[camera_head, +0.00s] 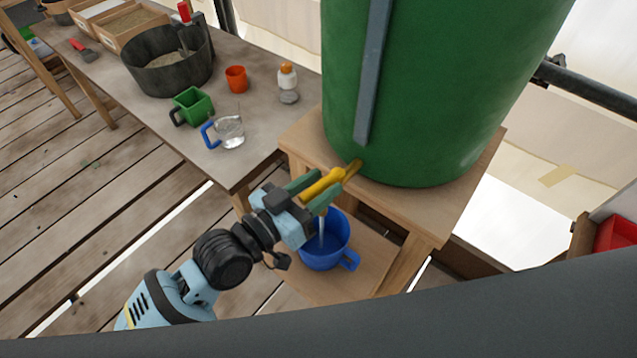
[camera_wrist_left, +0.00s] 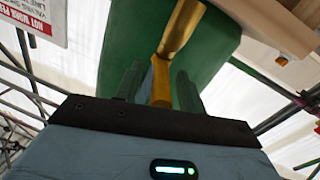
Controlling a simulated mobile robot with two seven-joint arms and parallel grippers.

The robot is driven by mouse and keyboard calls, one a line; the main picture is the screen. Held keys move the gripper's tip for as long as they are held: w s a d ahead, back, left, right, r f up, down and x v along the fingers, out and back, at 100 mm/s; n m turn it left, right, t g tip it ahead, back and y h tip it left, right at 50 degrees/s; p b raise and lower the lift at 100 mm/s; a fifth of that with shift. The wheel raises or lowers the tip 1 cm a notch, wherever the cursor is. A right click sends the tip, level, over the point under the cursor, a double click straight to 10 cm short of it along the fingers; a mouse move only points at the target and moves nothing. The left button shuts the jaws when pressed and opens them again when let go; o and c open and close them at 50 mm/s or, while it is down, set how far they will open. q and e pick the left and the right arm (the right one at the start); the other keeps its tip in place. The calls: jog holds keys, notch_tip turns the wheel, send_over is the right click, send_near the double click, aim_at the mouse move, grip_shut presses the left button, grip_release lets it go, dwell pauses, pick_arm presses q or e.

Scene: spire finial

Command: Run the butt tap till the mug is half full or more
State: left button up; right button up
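The green butt (camera_head: 430,90) stands on a wooden stand, with a yellow tap (camera_head: 341,174) low on its side. My left gripper (camera_head: 314,190) is at the tap, its two green fingers on either side of the yellow handle and closed on it. The handle also shows between the fingers in the left wrist view (camera_wrist_left: 161,80). A thin pale stream of water (camera_head: 321,231) falls from under the tap into the blue mug (camera_head: 325,256). The mug stands upright on the low shelf below, handle to the right. Its water level is hard to tell. My right gripper is out of view.
The stand's lower shelf (camera_head: 372,262) has bare room beside the mug. A grey table (camera_head: 243,165) at the left holds a glass jug with a blue handle (camera_head: 229,131), a green mug (camera_head: 192,106), an orange cup (camera_head: 236,79) and a dark round tub (camera_head: 165,70).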

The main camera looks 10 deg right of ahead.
pick_arm(q)
jog(key=v, duration=0.7)
jog(key=shift+s+a+b, duration=0.15)
jog(key=shift+a+b, duration=0.1)
jog(key=shift+b, duration=0.15)
dwell(6.9)
